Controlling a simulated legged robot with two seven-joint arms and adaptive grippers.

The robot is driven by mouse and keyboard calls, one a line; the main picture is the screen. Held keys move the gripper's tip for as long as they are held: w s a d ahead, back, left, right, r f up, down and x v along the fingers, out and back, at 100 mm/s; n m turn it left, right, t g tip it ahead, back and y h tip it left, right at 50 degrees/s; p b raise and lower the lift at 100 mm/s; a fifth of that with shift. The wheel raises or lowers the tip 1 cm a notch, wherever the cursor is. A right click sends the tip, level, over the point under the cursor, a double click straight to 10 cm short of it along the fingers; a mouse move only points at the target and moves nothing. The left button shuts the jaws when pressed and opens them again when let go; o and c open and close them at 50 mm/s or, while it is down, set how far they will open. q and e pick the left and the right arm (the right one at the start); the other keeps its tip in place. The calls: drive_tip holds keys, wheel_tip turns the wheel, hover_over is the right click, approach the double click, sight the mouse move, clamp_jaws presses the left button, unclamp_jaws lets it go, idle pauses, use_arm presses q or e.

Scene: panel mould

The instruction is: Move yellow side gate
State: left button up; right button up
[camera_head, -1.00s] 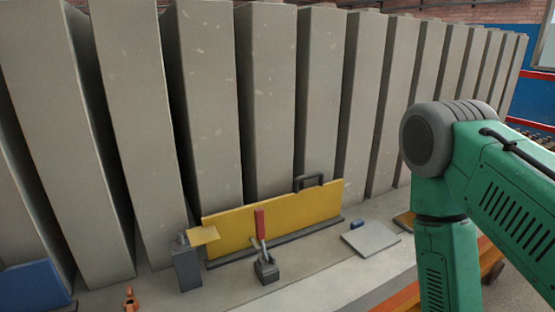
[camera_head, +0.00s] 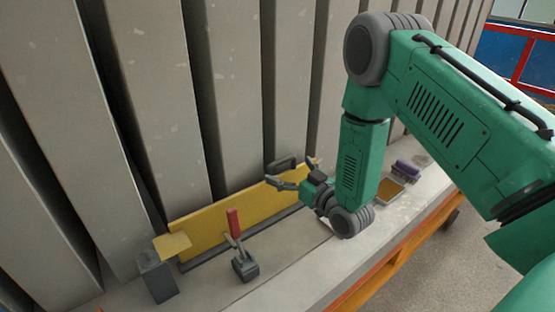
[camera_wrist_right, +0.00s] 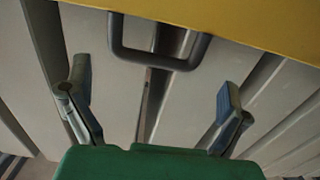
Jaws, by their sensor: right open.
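The yellow side gate (camera_head: 215,228) is a long upright panel standing on the ledge against the grey concrete panels. A dark handle (camera_head: 281,165) sits on its top edge near the right end. My right gripper (camera_head: 290,181) is open beside the handle. In the right wrist view the open right gripper (camera_wrist_right: 155,100) has its fingers to either side and below the dark handle (camera_wrist_right: 158,58), with nothing between them. The yellow gate (camera_wrist_right: 230,18) fills the top of that view. My left gripper is not in view.
A clamp with a red lever (camera_head: 233,222) stands on the ledge in front of the gate. A grey block (camera_head: 157,277) is at the gate's left end. A yellow-brown tray (camera_head: 388,191) and a purple item (camera_head: 407,171) lie to the right, behind my arm.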

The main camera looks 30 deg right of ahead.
sight(283, 163)
drive_tip(key=w, duration=0.4)
drive_tip(key=shift+w+d+f, duration=0.1)
drive_tip(key=shift+w+d, duration=0.1)
drive_tip(key=shift+d, duration=0.2)
drive_tip(key=shift+a, duration=0.4)
drive_tip(key=c, duration=1.4)
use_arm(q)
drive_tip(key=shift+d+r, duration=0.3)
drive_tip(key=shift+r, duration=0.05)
use_arm(e)
drive_tip(key=shift+d, duration=0.15)
drive_tip(key=shift+c, duration=0.3)
